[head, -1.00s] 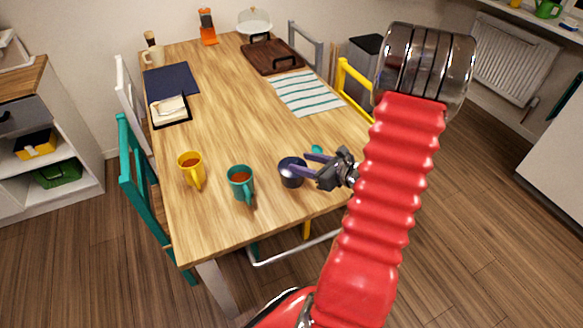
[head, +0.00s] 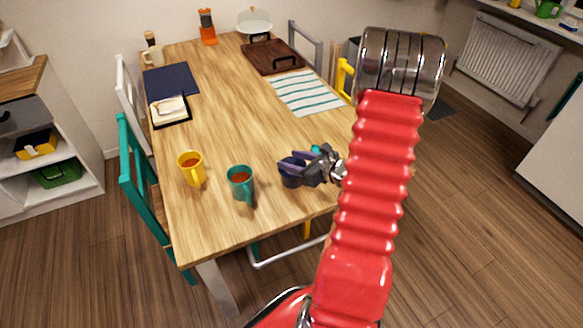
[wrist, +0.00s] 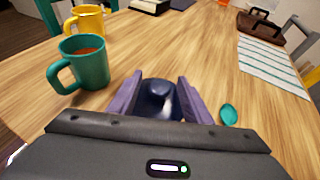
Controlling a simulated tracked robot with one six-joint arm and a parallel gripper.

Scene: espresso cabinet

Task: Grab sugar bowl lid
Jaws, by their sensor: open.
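The dark blue sugar bowl (head: 289,179) stands upright on the table near its right front edge. In the wrist view its dark, shiny top (wrist: 158,100) shows between my fingers. I cannot make out where the lid ends and the bowl begins. My gripper (head: 294,166) is open, with its purple fingers reaching over the bowl from the right. In the wrist view the fingers of my gripper (wrist: 159,82) stand one on each side of the dark blue top. I cannot tell whether they touch it.
A teal mug (head: 240,183) and a yellow mug (head: 191,168), both with brown drink, stand left of the bowl. A small teal object (wrist: 229,115) lies to its right. A striped cloth (head: 306,93) lies farther back. The table's middle is clear.

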